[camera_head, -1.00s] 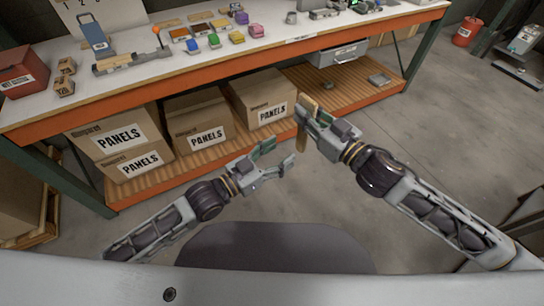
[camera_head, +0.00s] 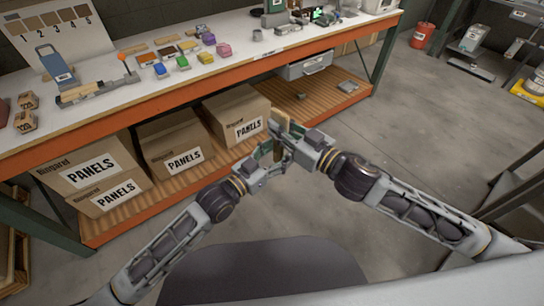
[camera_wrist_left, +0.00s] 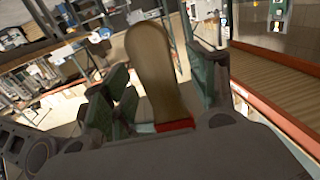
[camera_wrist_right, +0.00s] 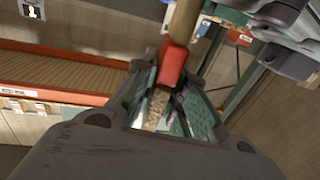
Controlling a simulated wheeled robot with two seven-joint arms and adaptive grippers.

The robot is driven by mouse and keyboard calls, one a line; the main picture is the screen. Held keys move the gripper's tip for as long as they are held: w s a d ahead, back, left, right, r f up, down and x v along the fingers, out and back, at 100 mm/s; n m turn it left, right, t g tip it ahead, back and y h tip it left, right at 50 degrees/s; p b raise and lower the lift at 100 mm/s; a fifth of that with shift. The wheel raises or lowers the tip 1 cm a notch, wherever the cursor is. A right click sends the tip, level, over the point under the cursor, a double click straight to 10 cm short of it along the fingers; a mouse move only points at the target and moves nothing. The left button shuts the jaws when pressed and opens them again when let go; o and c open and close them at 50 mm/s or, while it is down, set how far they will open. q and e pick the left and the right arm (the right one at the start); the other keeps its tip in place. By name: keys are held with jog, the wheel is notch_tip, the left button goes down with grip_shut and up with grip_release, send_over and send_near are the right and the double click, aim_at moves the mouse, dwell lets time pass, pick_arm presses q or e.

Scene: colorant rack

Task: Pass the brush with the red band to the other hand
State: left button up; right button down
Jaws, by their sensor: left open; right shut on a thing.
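The brush with the red band shows in the left wrist view as a wooden handle (camera_wrist_left: 150,70) with a red band (camera_wrist_left: 175,125) at its base. In the right wrist view its red band (camera_wrist_right: 172,62) and pale bristles (camera_wrist_right: 154,108) show between the fingers. My right gripper (camera_head: 286,135) is shut on the brush and holds it in the air in front of the bench. My left gripper (camera_head: 270,158) is open, with its fingers close around the brush from the lower left. Whether its fingers touch the brush I cannot tell.
The workbench (camera_head: 180,97) holds several coloured blocks and a blue-and-white item at the back left. Cardboard boxes (camera_head: 172,148) marked PANELS stand on the lower wooden shelf (camera_head: 310,100).

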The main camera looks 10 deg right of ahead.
aim_at(280, 112)
pick_arm(q)
jog(key=shift+w+d, duration=0.2)
jog(key=c, duration=1.1)
jog(key=shift+c, duration=0.2)
pick_arm(e)
jog(key=c, duration=1.4)
grip_release()
jog(key=shift+o, duration=0.2)
jog(key=shift+r, duration=0.15)
jog(key=shift+r, duration=4.85)
jog(key=shift+w, duration=0.1)
